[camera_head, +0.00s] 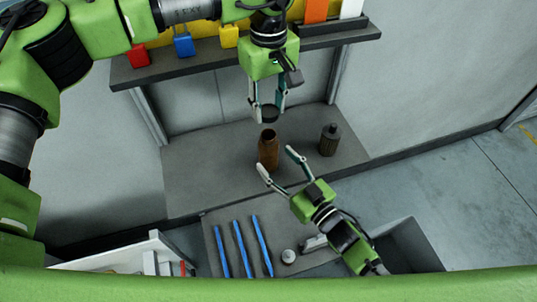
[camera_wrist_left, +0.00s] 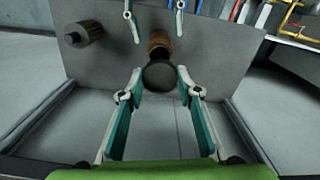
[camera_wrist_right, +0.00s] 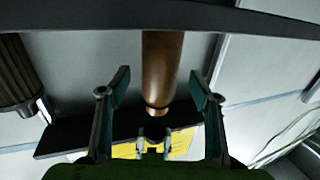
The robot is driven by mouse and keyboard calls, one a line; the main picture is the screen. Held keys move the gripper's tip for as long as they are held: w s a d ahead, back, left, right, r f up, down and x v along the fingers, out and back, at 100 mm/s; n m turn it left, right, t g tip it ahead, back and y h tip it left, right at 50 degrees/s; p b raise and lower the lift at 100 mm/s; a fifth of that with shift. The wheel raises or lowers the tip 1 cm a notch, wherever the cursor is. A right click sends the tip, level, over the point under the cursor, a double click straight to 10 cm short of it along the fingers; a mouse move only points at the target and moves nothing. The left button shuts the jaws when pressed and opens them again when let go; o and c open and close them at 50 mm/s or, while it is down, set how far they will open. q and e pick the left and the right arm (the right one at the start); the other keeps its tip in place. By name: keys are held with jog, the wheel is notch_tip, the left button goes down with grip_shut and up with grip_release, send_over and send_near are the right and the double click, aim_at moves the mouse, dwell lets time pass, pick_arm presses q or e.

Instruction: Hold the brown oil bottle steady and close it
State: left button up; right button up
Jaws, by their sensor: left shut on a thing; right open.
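The brown oil bottle (camera_head: 268,150) stands upright on the grey worktop, its neck open at the top; it also shows in the left wrist view (camera_wrist_left: 158,40) and the right wrist view (camera_wrist_right: 162,65). My left gripper (camera_head: 268,108) is above the bottle, pointing down, shut on a dark round cap (camera_wrist_left: 160,77). The cap is apart from the bottle mouth in the head view. My right gripper (camera_head: 277,162) is low at the bottle's front, open, with one finger to each side of the bottle in its wrist view (camera_wrist_right: 160,78). I see no clear contact.
A dark ribbed bottle (camera_head: 329,140) stands to the right on the worktop (camera_head: 205,180). Blue strips (camera_head: 240,248) and a small round white item (camera_head: 288,256) lie on the lower front surface.

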jog(key=shift+x, duration=2.1)
grip_shut()
pick_arm(q)
send_over(269, 134)
jog(key=shift+f, duration=2.5)
